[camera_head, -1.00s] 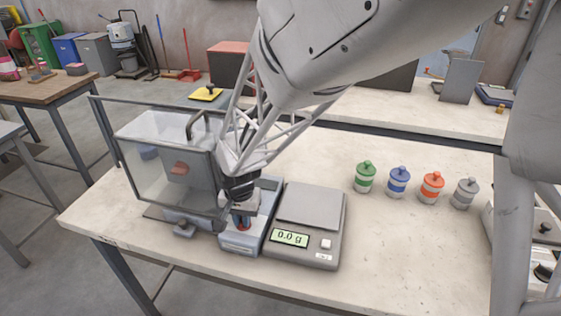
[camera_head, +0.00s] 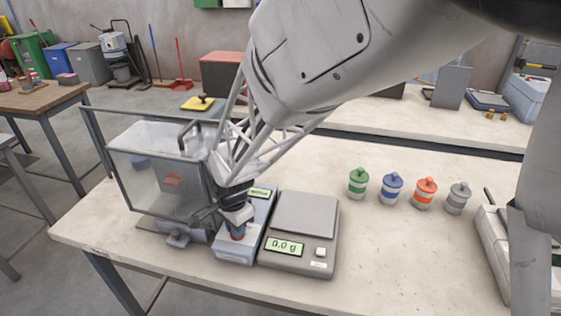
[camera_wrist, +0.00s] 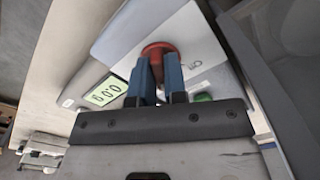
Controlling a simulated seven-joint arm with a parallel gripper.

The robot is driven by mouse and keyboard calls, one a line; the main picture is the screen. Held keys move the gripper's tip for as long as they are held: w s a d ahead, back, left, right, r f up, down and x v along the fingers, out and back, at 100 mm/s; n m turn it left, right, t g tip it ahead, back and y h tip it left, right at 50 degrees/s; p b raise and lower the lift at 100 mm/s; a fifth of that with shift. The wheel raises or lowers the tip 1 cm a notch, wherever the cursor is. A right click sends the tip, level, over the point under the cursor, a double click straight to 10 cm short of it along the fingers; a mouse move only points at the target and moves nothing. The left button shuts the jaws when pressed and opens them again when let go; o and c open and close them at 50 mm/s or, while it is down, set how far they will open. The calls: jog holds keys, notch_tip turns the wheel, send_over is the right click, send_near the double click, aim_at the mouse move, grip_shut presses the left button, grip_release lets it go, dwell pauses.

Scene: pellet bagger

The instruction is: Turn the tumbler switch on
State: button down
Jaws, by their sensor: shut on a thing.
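A narrow grey-blue control box (camera_head: 232,256) stands between the scale and the clear chamber. In the wrist view its face carries a round red knob (camera_wrist: 159,50) and a green piece (camera_wrist: 203,97). My gripper (camera_head: 238,232) reaches down onto the front part of the box. In the wrist view its two blue fingers (camera_wrist: 158,68) close on the red knob, one on each side. The fingers hide part of the knob. I cannot tell whether this knob is the tumbler switch, or its position. A lit green display (camera_head: 260,192) shows at the back of the box.
A scale (camera_head: 305,215) reading 0.0 g stands close on the right. A clear-walled chamber (camera_head: 160,180) stands close on the left. Several lidded jars, one green (camera_head: 358,184), stand farther right on the table (camera_head: 400,255).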

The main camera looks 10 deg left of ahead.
jog(key=shift+s, duration=0.1)
jog(key=c, duration=1.2)
grip_release()
jog(key=shift+o, duration=0.2)
jog(key=shift+r, duration=0.15)
jog(key=shift+r, duration=3.75)
jog(key=shift+d, duration=0.1)
